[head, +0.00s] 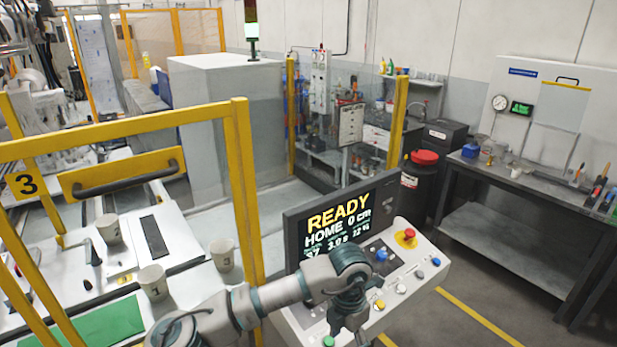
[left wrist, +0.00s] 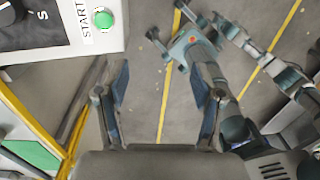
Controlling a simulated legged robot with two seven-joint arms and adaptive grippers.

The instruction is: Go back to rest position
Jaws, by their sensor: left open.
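My left arm enters the head view from the bottom left and bends down in front of the control panel (head: 440,268). My left gripper (head: 350,325) hangs low by the panel's front edge, its fingertips hard to see there. In the left wrist view the left gripper (left wrist: 165,95) is open, with only floor between its fingers. The green START button (left wrist: 103,19) lies beyond the fingers at the upper left, apart from them.
A screen (head: 335,220) reads READY and HOME 0 cm. A yellow guard frame (head: 242,190) stands left of the panel. White cups (head: 152,282) stand on the track table behind it. A workbench (head: 510,190) is at the right. The floor between is clear.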

